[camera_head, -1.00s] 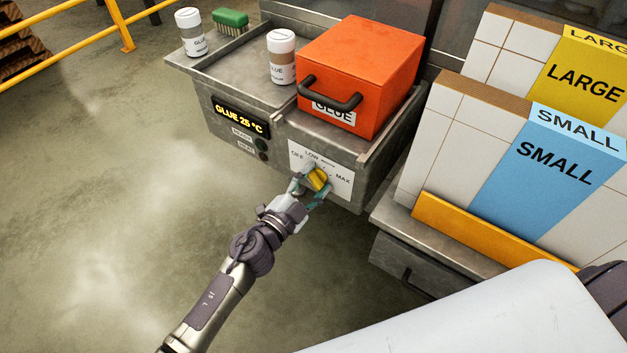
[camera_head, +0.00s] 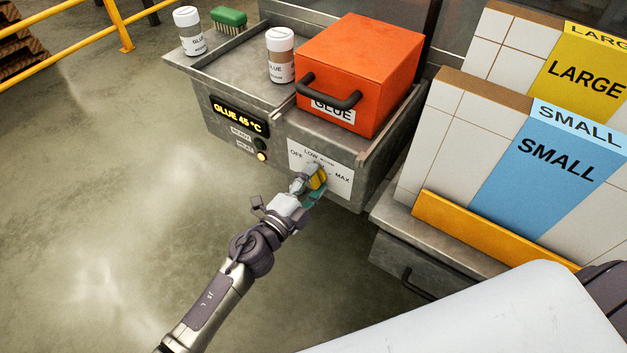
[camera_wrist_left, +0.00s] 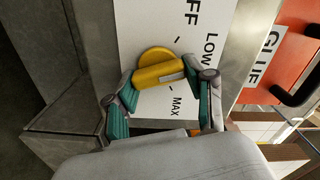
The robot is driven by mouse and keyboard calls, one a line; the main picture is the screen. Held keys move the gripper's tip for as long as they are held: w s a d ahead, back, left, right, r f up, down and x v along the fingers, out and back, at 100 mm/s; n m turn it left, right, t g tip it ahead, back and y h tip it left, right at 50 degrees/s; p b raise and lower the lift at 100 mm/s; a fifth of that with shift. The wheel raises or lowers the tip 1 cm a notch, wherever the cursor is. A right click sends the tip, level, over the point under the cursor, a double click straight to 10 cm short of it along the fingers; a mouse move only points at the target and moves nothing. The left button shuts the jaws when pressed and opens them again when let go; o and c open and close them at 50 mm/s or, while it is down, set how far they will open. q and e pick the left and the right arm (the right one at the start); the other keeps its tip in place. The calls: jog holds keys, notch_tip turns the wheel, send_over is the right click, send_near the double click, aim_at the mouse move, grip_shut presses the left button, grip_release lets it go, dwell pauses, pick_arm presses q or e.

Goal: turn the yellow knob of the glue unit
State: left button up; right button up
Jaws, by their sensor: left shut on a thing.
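The yellow knob (camera_head: 318,177) sits on a white dial plate (camera_head: 335,183) on the front of the glue unit (camera_head: 215,87). The plate reads OFF, LOW and MAX. My left gripper (camera_head: 310,187) is shut on the knob. In the left wrist view the knob (camera_wrist_left: 158,70) lies between the two teal-padded fingers (camera_wrist_left: 160,95), and its white pointer mark shows near the right finger. The display (camera_head: 239,114) reads GLUE 45 °C, and the lower lamp (camera_head: 262,157) glows yellow. The fingers hide part of the dial. My right gripper is not in view.
An orange box (camera_head: 362,70) with a dark handle stands on the unit. Two white glue bottles and a green brush (camera_head: 229,17) are beside it. Tile boxes marked SMALL (camera_head: 555,155) and LARGE stand at right.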

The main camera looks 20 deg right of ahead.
pick_arm(q)
jog(key=o, duration=1.2)
jog(key=shift+c, duration=0.2)
jog(key=v, duration=1.2)
